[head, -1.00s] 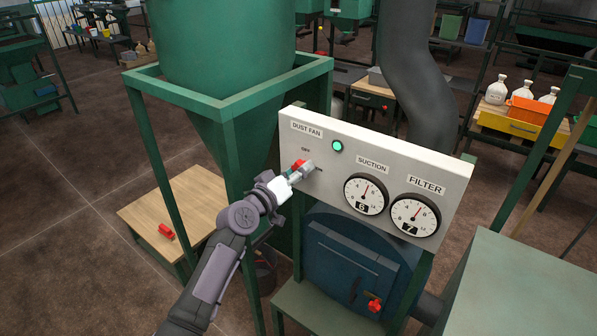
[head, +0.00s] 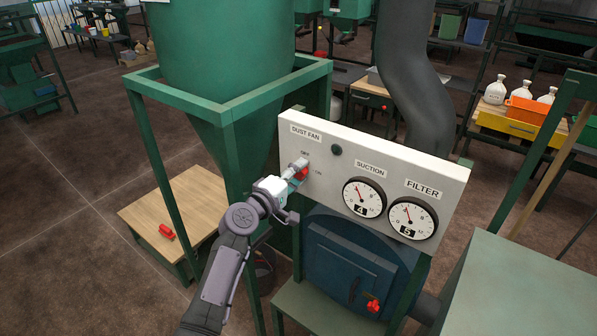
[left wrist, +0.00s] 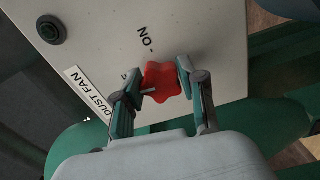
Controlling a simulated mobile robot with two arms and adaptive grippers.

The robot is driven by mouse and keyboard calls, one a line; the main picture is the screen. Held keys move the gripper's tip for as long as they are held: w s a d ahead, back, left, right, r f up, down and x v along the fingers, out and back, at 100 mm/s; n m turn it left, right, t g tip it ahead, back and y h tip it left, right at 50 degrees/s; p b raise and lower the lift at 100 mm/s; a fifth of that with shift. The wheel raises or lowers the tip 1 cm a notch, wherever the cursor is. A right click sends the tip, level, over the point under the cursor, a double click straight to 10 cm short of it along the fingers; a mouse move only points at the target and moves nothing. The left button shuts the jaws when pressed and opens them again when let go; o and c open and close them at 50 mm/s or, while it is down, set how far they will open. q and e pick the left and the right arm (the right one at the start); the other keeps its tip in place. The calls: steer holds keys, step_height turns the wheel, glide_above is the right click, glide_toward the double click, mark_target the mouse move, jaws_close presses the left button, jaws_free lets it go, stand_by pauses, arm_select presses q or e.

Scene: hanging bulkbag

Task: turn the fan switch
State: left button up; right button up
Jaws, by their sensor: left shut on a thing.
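The red fan switch knob (head: 303,174) is on the light panel (head: 400,168) under the "DUST FAN" label. My left gripper (head: 298,169) is at the knob. In the left wrist view the red knob (left wrist: 161,82) sits between the two fingers of my left gripper (left wrist: 157,86), which is shut on it. The "OFF" and "ON" marks are beside the knob, and "OFF" is partly hidden in the wrist view. The round lamp (head: 336,150) is dark. The suction gauge (head: 364,197) displays 4 and the filter gauge (head: 413,218) displays 5. My right gripper is not in view.
A green frame (head: 228,113) with a hopper stands left of the panel. A wooden table (head: 180,205) with a red piece (head: 166,231) stands at the left. A blue round housing (head: 350,262) is below the panel. A grey duct (head: 410,70) rises behind it.

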arm_select(q)
steer(key=shift+n, duration=0.7)
steer(key=o, duration=1.1)
steer(key=shift+o, duration=0.2)
steer(key=shift+s+a, duration=0.15)
steer(key=v, duration=1.1)
steer(key=shift+s+a, duration=0.2)
steer(key=shift+s, duration=0.1)
